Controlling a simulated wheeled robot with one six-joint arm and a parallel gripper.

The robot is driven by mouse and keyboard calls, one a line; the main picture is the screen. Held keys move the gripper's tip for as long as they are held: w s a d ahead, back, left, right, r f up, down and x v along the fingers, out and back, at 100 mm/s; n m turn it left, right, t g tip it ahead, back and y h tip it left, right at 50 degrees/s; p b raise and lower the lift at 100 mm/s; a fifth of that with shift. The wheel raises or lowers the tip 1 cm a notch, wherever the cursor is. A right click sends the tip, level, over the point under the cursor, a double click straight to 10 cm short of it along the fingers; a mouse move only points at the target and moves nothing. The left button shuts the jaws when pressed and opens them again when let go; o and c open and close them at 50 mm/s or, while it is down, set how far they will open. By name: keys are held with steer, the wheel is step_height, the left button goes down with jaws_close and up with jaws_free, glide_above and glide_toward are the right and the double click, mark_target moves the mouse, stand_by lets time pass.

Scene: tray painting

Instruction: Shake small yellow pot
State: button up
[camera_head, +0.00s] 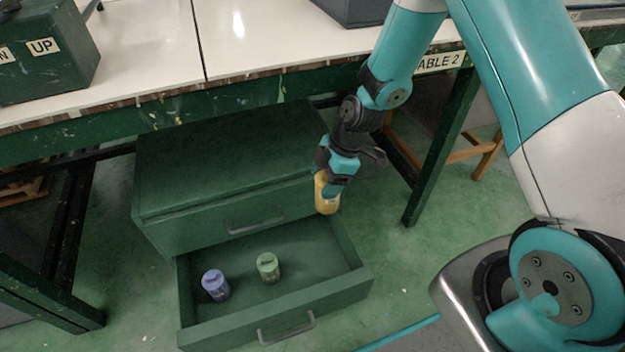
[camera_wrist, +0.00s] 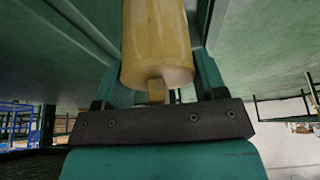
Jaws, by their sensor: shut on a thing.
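The small yellow pot (camera_head: 326,194) is held by my gripper (camera_head: 328,178) above the back right part of the open drawer (camera_head: 336,298). In the wrist view the yellow pot (camera_wrist: 157,45) fills the upper middle, with my gripper (camera_wrist: 158,92) shut on it. Its far end is cut off by the top edge of that view. In the head view the pot looks roughly upright, slightly tilted.
A blue pot (camera_head: 215,285) and a green pot (camera_head: 268,267) stand in the drawer. The green cabinet (camera_head: 230,165) has a closed upper drawer. A white-topped table (camera_head: 270,45) stands behind, with a green box (camera_head: 45,55) on it.

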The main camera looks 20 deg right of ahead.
steer(key=shift+d, duration=0.75)
steer(key=a, duration=0.7)
steer(key=d+p, duration=0.1)
steer(key=d, duration=0.6)
steer(key=a, duration=0.6)
steer(key=d+p, duration=0.1)
steer(key=d, duration=0.5)
steer(key=a, duration=0.7)
steer(key=d+p, duration=0.1)
steer(key=d, duration=0.6)
steer(key=shift+a+p, duration=0.4)
steer(key=shift+a, duration=1.2)
